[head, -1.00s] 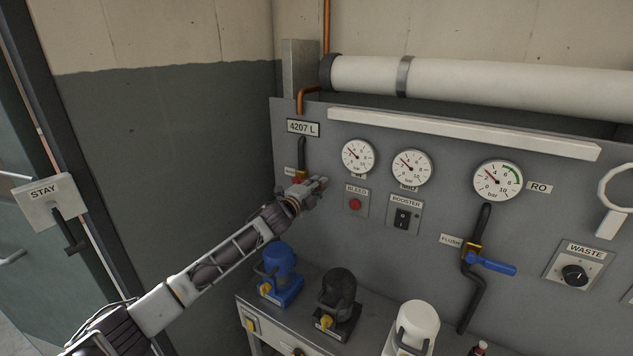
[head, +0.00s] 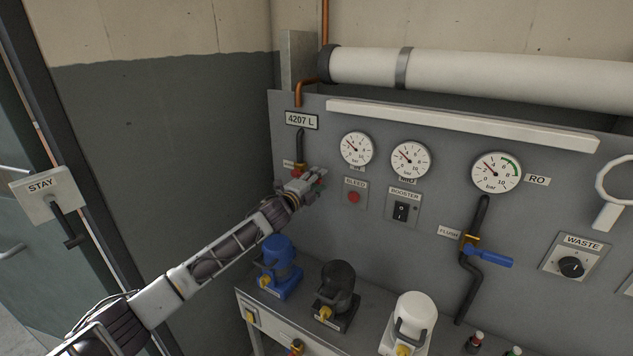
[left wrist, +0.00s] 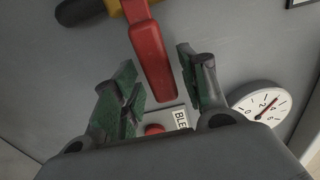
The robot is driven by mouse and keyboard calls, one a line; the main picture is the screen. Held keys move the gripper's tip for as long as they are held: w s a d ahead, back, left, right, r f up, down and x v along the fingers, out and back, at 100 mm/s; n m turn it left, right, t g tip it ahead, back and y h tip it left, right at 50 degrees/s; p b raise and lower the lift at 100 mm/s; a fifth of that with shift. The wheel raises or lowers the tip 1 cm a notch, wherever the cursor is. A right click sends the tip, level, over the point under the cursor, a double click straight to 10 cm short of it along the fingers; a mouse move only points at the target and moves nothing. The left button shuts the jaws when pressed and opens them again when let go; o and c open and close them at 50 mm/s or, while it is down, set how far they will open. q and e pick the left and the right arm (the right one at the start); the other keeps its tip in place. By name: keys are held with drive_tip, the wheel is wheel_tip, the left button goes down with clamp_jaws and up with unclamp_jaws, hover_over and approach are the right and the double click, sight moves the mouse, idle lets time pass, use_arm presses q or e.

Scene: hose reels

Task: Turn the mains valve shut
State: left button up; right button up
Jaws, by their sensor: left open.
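The mains valve shows in the left wrist view as a red lever handle (left wrist: 152,60) on a yellow brass body at the top. The lever reaches down between the two green-padded fingers of my left gripper (left wrist: 155,95), which are open and apart from it on both sides as far as I can see. In the head view my left gripper (head: 318,184) is at the panel, just below the dark pipe under the 4207 L plate. It hides most of the valve there; only a little red and yellow (head: 297,171) shows beside it. My right gripper is not in view.
The red bleed button (head: 353,197) is just right of my left gripper, with gauges (head: 357,149) above it. A booster switch (head: 401,211) and a blue flush valve lever (head: 488,257) are further right. Several pumps (head: 338,290) stand on the bench below.

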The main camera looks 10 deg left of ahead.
use_arm(q)
drive_tip(key=v, duration=1.2)
idle(0.7)
idle(0.4)
